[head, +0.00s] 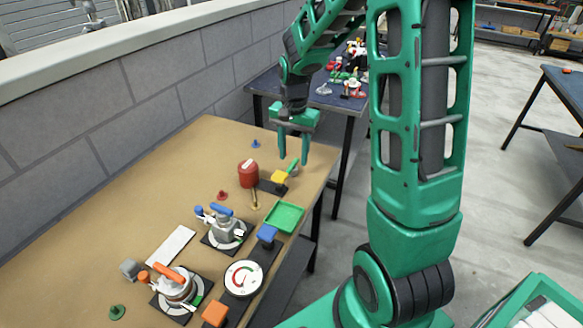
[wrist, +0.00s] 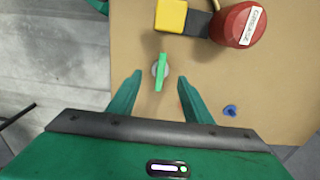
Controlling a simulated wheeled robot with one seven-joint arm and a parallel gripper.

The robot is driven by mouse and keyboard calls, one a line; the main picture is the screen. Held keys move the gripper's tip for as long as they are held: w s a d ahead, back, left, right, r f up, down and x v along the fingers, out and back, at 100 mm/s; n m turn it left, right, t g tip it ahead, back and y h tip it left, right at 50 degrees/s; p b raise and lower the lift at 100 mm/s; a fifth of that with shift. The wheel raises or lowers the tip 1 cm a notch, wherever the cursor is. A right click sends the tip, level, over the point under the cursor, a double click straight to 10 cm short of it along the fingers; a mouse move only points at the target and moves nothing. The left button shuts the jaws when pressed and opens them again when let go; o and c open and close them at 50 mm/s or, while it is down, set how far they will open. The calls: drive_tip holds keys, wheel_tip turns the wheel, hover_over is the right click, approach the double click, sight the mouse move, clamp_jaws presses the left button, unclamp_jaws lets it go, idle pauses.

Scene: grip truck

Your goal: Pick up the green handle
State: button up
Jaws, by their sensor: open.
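The green handle (wrist: 161,71) is a narrow upright bar on a small round grey base on the tan table. In the wrist view it lies just beyond my fingertips and about midway between them. It also shows in the head view (head: 293,165) at the table's far right end, below my gripper (head: 293,160). My gripper, seen in the wrist view too (wrist: 158,75), is open with nothing between its fingers. I cannot tell the exact height of the fingers above the table.
A red cylinder (wrist: 240,24) and a yellow block (wrist: 171,17) stand close to the handle. A small blue piece (wrist: 230,111) lies to the right of the fingers. A green tray (head: 284,216) and a blue-handled device (head: 226,229) stand nearer. A brick wall (head: 130,95) runs along the left.

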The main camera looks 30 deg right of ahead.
sight(292, 163)
wheel_tip(292, 163, down, 4)
drive_tip(key=shift+a, duration=0.15)
drive_tip(key=shift+c, duration=0.6)
clamp_jaws()
drive_tip(key=shift+r, duration=0.1)
